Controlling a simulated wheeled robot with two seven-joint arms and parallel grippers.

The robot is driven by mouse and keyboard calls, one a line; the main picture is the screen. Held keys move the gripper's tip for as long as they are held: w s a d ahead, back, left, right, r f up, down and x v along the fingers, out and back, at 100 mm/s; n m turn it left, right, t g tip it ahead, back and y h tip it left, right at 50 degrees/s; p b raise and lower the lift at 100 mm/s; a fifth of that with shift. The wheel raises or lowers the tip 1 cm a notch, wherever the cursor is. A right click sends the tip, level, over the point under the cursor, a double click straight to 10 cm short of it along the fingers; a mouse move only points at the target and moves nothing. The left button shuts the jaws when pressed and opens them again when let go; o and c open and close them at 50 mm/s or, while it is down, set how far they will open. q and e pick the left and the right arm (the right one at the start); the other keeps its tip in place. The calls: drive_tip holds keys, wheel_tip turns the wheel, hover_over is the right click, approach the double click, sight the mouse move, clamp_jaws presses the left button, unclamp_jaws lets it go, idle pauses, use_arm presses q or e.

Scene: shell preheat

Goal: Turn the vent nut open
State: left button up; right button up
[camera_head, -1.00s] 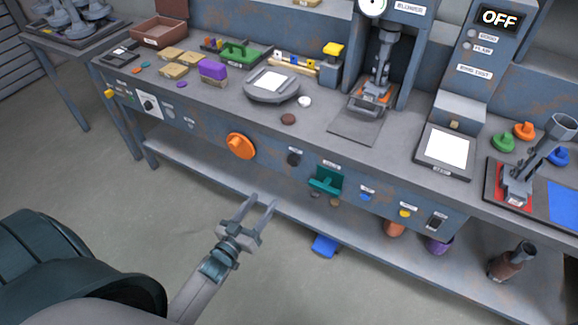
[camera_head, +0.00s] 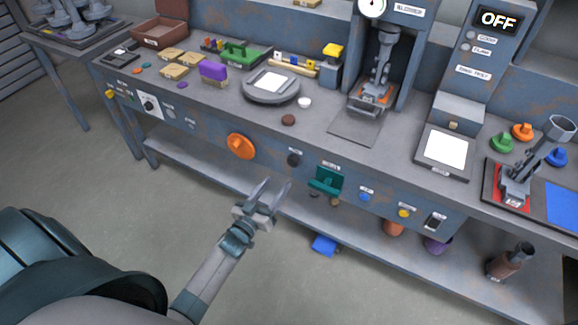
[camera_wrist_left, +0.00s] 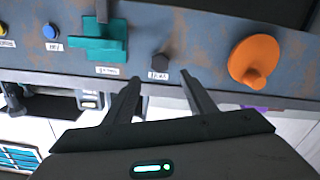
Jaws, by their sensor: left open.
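The vent nut is most likely the small dark hexagonal knob (camera_head: 294,159) on the bench's front panel, between the orange knob and the teal handle. The small label by it is too blurred to read surely. It also shows as a dark hexagon (camera_wrist_left: 159,60) in the left wrist view. My left gripper (camera_head: 274,185) is open and empty, below and in front of this nut. In the left wrist view its fingertips (camera_wrist_left: 160,77) are apart, with the nut lying between and beyond them. My right gripper is not in view.
An orange knob (camera_head: 240,146) and a teal handle (camera_head: 326,181) stick out on either side of the nut. Blue (camera_head: 366,196) and yellow (camera_head: 404,212) buttons lie farther right. A lower shelf (camera_head: 200,175) runs under the panel. The floor in front is clear.

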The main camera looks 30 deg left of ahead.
sight(292, 163)
use_arm(q)
drive_tip(key=w, duration=0.8)
drive_tip(key=shift+d, duration=0.15)
drive_tip(key=shift+w, duration=0.85)
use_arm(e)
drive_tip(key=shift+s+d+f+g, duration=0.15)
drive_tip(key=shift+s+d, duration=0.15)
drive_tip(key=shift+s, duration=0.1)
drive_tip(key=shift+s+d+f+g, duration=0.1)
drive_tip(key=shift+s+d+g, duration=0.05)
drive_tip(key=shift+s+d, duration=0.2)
use_arm(q)
drive_tip(key=shift+c, duration=0.3)
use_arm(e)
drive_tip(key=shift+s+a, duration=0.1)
use_arm(q)
drive_tip(key=c, duration=1)
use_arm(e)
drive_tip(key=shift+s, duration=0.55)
